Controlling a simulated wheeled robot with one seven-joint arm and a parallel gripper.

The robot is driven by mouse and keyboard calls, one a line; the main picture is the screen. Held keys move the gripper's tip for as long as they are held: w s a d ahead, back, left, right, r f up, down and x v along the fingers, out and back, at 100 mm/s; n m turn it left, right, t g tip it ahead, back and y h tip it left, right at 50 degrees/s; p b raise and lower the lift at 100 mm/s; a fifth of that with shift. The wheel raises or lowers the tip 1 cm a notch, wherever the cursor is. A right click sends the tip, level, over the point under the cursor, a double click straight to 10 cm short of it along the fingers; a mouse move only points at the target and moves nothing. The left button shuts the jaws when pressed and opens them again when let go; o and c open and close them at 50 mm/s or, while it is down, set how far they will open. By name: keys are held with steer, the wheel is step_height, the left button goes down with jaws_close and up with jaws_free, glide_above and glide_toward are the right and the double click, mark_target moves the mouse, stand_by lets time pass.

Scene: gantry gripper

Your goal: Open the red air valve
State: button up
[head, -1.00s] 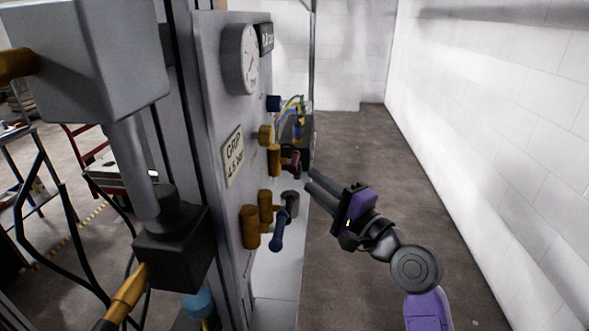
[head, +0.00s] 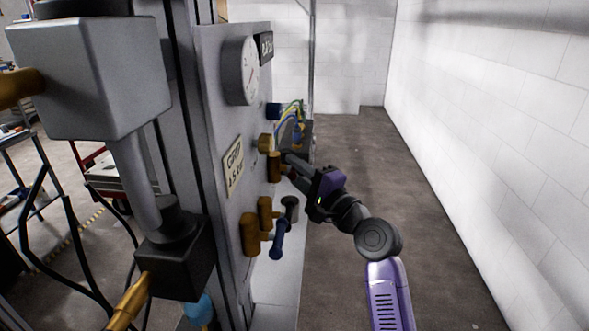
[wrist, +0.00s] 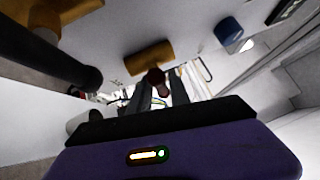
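The red valve's dark red handle (wrist: 155,77) shows in the wrist view, in front of a brass fitting (wrist: 150,57) on the panel. My gripper's two fingers (wrist: 162,92) stand apart, with the handle's end showing between them; I cannot tell whether they touch it. In the head view my gripper (head: 290,165) reaches left to the panel beside the upper brass fitting (head: 274,167). It hides most of the red handle there.
Below is a blue-handled valve (head: 278,238) on brass fittings; its dark lever is close on the wrist view's left. The panel (head: 215,100) carries a gauge (head: 241,70) and a label (head: 233,167). Cables (head: 291,118) lie behind. Floor (head: 375,200) to the right is clear.

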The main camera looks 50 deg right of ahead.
jaws_close()
